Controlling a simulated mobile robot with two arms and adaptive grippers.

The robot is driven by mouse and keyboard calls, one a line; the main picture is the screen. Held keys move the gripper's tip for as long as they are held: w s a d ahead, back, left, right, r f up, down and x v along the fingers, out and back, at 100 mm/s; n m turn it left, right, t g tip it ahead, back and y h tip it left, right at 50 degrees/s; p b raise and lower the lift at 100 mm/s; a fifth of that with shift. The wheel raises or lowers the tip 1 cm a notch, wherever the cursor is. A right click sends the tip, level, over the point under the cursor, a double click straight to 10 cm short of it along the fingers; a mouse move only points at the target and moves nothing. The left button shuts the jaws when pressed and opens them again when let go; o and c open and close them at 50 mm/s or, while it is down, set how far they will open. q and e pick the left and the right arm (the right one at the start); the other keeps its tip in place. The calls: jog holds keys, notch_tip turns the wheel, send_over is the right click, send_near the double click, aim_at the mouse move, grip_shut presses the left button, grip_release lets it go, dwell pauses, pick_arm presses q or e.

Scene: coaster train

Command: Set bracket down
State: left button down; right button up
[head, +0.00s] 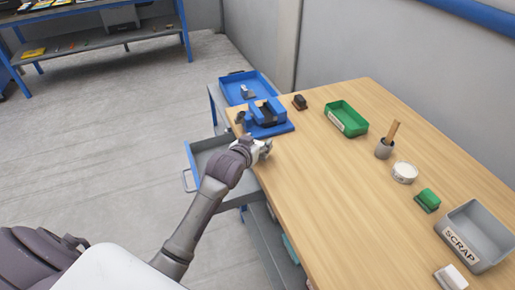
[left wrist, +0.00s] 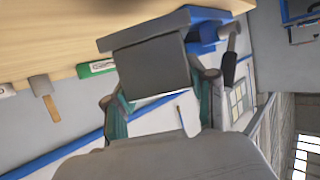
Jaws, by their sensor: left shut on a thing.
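The grey L-shaped bracket (left wrist: 150,68) fills the middle of the left wrist view, between the two teal fingers of my left gripper (left wrist: 163,105). The gripper is shut on it. In the head view, my left gripper (head: 264,149) is at the table's left edge, just in front of the blue vise (head: 268,127). The bracket is small and hard to make out there. I cannot tell whether it touches the tabletop. Part of the vise (left wrist: 203,35) shows behind the bracket in the left wrist view. My right gripper is not in view.
A blue tray (head: 262,82) with a grey part in it stands behind the vise. An open drawer (head: 207,155) juts out left.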

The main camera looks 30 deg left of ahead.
pick_arm(q)
jog(key=shift+d+f, duration=0.1)
jog(key=shift+f, duration=1.35)
jog(key=shift+f, duration=0.25)
jog(key=shift+c, duration=1.7)
grip_release()
jog(key=shift+f, duration=0.1)
jog(key=shift+r, duration=0.2)
jog(key=shift+s+r, duration=0.15)
jog(key=shift+s, duration=0.15)
jog(key=v, duration=1.1)
jog(key=shift+s+r+b, duration=0.2)
jog(key=shift+b, duration=0.15)
